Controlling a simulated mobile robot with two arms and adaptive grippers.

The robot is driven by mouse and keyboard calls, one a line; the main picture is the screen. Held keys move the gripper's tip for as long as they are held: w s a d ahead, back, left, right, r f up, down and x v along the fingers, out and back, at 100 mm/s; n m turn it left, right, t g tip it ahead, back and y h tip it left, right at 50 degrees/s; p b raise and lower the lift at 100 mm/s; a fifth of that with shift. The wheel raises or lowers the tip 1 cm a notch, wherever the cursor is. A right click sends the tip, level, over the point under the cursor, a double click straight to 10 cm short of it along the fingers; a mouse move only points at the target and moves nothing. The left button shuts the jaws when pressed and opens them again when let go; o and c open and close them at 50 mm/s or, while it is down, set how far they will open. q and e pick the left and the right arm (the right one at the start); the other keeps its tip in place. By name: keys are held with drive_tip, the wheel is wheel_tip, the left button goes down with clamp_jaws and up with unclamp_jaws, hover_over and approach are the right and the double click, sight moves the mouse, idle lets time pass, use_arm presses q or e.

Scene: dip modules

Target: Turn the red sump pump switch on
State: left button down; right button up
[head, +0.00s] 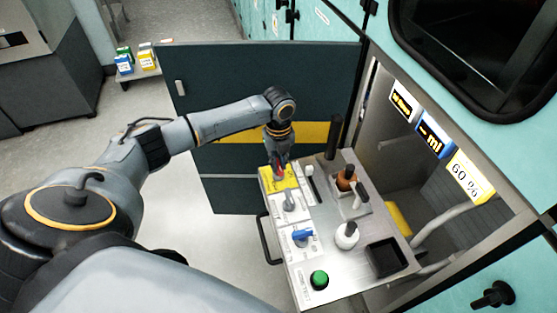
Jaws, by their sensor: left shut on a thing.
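My left gripper (278,158) points down at the far left corner of the metal drawer panel. It is shut on the red sump pump switch (281,171), which stands on a yellow plate (287,186). The gripper hides most of the switch, so its exact position is hard to tell. My right gripper is out of view.
Nearer on the panel are a grey switch (290,203), a blue switch (302,236) and a green button (319,280). To the right stand an orange-brown item (346,178), a white round item (347,237) and a black square tray (387,257). A dark open door (265,80) stands behind.

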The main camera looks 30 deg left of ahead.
use_arm(q)
drive_tip(key=n+p, duration=0.1)
drive_tip(key=p, duration=0.1)
drive_tip(key=n+p, duration=0.1)
drive_tip(key=n, duration=0.1)
drive_tip(key=n+p, duration=0.2)
drive_tip(key=shift+r+p, duration=0.25)
drive_tip(key=shift+p, duration=0.1)
drive_tip(key=n+p, duration=0.2)
drive_tip(key=shift+n, duration=0.3)
drive_tip(key=n+p, duration=0.3)
drive_tip(key=n, duration=0.1)
drive_tip(key=shift+f+n+p, duration=0.1)
drive_tip(key=shift+n+p, duration=0.2)
drive_tip(key=n+p, duration=0.2)
drive_tip(key=n, duration=0.1)
drive_tip(key=shift+f, duration=0.1)
drive_tip(key=shift+n+p, duration=0.4)
drive_tip(key=shift+n, duration=0.6)
drive_tip(key=shift+f, duration=0.1)
drive_tip(key=c, duration=1.3)
unclamp_jaws()
